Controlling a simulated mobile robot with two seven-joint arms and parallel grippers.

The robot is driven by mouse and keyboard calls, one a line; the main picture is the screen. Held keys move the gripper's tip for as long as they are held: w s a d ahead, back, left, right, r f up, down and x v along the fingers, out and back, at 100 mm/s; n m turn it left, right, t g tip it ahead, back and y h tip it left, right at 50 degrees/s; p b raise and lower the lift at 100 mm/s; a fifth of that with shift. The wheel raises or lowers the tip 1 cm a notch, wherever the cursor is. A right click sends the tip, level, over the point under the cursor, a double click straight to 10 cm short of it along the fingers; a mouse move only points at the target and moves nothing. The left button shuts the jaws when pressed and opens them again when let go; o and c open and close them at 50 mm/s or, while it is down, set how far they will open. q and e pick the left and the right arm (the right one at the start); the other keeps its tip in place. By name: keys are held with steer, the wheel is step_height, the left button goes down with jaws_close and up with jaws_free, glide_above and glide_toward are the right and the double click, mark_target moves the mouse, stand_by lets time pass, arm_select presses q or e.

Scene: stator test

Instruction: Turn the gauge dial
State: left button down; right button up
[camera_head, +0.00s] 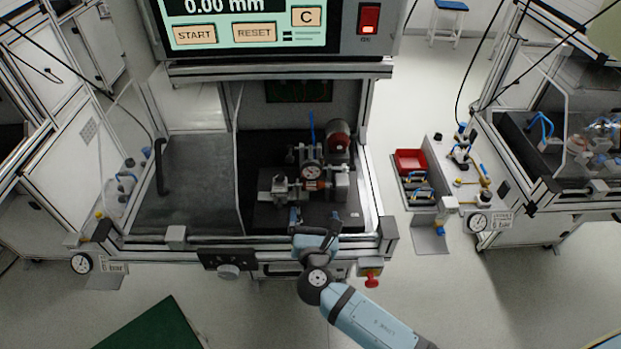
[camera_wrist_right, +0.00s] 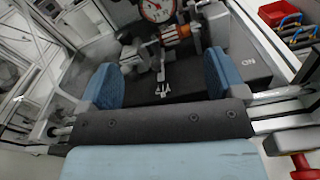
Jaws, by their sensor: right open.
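The gauge dial (camera_head: 312,171) is a small round white-faced dial on the test fixture inside the bench enclosure. In the right wrist view the dial face (camera_wrist_right: 157,10) shows a red needle and is cut by the top edge. My right gripper (camera_head: 315,216) is at the front edge of the enclosure, below the dial in the picture and apart from it. In the right wrist view its two blue fingers (camera_wrist_right: 161,78) are spread wide with nothing gripped between them. My left gripper is not in view.
The display panel (camera_head: 260,58) above reads 0.00 mm. A red emergency button (camera_head: 370,275) is on the front rail. The grey mat (camera_head: 190,195) at left is mostly clear.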

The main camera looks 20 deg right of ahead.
mark_target(311, 175)
steer(key=x, duration=0.4)
steer(key=p+x, duration=0.1)
steer(key=x, duration=0.3)
steer(key=p+x, duration=0.1)
steer(key=x, duration=0.3)
steer(key=shift+w+r, duration=0.3)
steer(key=shift+w+d, duration=0.25)
steer(key=shift+w, duration=0.4)
